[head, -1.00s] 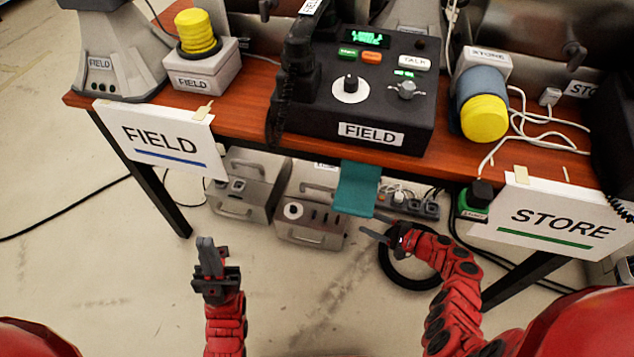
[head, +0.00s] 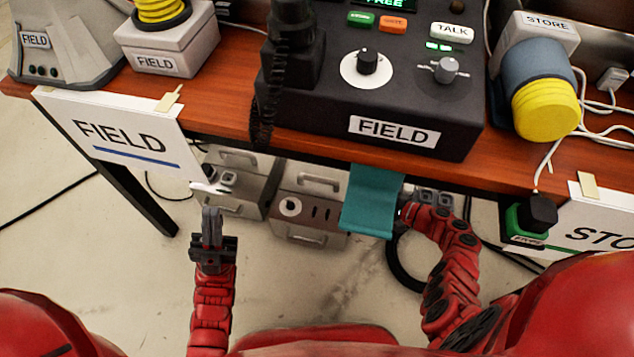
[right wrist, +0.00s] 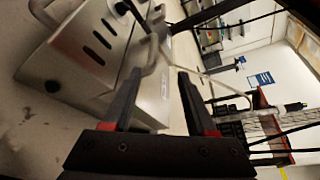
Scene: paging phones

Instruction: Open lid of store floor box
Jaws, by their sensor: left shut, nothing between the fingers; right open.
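Two grey metal boxes with handles stand on the floor under the table: a left one (head: 238,180) and a right one (head: 312,195). I cannot read a label on either, so I cannot tell which is the store floor box. My left gripper (head: 211,212) is shut and empty, pointing up in front of the left box. My right arm reaches under the table, its gripper mostly hidden behind a teal cloth. In the right wrist view my right gripper (right wrist: 160,72) is open, close to a metal box (right wrist: 95,50) with slots and a bent handle (right wrist: 152,42).
The teal cloth (head: 370,203) hangs from the table edge (head: 225,122). The FIELD sign (head: 120,140) hangs at left. A black cable coil (head: 398,268) lies on the floor behind my right arm. Open floor (head: 130,300) lies at left.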

